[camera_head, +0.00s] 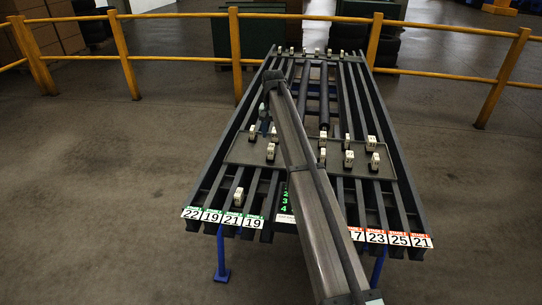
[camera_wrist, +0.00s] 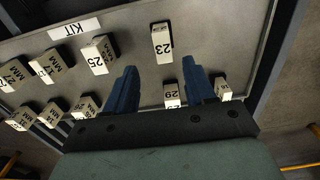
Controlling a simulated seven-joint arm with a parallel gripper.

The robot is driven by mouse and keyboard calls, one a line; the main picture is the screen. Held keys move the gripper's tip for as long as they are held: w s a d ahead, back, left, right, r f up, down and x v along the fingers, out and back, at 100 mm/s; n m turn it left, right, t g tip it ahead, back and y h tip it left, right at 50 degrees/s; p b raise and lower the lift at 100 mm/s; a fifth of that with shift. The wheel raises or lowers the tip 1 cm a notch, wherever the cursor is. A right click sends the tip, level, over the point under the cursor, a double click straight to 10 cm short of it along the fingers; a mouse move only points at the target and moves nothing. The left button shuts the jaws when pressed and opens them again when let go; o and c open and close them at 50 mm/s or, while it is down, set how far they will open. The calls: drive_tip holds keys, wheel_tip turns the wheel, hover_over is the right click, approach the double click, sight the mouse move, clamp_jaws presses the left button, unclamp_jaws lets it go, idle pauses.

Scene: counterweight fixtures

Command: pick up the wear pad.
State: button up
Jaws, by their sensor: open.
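Several small pale blocks with dark sides and printed numbers lie on a grey tray (camera_wrist: 225,35) marked KIT in the wrist view. No label names one as the wear pad, so I cannot tell which it is. A block marked 23 (camera_wrist: 161,36) lies just beyond my fingertips, roughly in line with the gap. A block marked 29 (camera_wrist: 172,95) shows between the fingers, nearer the palm. A block marked 25 (camera_wrist: 98,55) is left of the left finger. My gripper (camera_wrist: 159,63) is open, its blue fingers apart and empty. In the head view my arm hides part of the tray (camera_head: 240,152).
The tray lies across dark parallel rails (camera_head: 205,182) with numbered tags at their front ends. One block (camera_head: 238,197) sits on the rails in front of the tray, at left. More blocks stand at the far end. A yellow railing (camera_head: 180,57) runs behind; the floor at both sides is clear.

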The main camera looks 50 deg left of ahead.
sight(271, 146)
drive_tip(key=shift+f, duration=0.95)
drive_tip(key=shift+s+f, duration=0.25)
drive_tip(key=shift+f, duration=0.45)
drive_tip(key=f, duration=0.4)
drive_tip(key=shift+s+d, duration=0.1)
drive_tip(key=shift+s, duration=0.15)
drive_tip(key=shift+c, duration=0.3)
clamp_jaws()
drive_tip(key=shift+r, duration=0.1)
